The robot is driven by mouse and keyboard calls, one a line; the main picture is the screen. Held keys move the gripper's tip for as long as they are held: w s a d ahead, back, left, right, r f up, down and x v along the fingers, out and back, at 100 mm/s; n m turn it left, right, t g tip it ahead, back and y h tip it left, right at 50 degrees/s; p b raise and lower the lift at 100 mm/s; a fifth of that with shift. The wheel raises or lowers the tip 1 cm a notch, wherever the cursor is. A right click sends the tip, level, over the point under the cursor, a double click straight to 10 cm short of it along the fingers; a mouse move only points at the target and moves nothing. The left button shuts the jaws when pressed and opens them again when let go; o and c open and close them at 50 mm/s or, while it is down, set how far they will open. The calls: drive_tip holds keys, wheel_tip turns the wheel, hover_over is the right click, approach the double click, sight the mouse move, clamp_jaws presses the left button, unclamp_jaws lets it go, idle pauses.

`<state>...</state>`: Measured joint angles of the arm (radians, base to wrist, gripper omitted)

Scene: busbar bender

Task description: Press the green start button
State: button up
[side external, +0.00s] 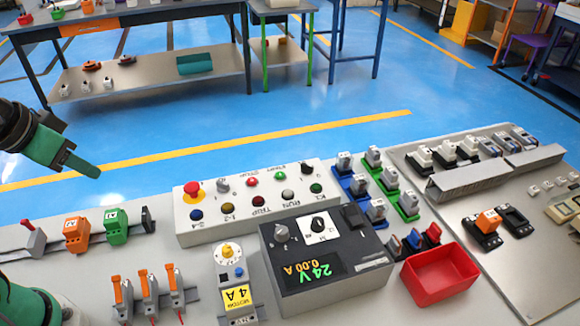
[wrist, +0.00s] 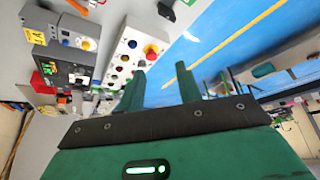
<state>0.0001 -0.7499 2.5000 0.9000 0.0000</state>
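The green start button (side external: 279,177) is in the upper row of a white control box (side external: 210,232), beside a red button, under upside-down lettering in the side view. A second green button (side external: 316,188) is in the lower row. The control box also shows in the wrist view (wrist: 118,48), with its red mushroom button (wrist: 151,51) nearest my fingers; I cannot tell the start button there. My gripper (side external: 72,163) is at the left edge of the side view, above the floor and well left of the box. In the wrist view its two fingers (wrist: 160,84) are apart, with nothing between them.
A dark power supply with a lit display (side external: 308,268) stands in front of the box. A red bin (side external: 440,275) and blue and green-based switches (side external: 360,186) are to its right. Orange and green blocks (side external: 115,227) stand on a rail to its left.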

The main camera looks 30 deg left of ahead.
clamp_jaws()
idle(1.5)
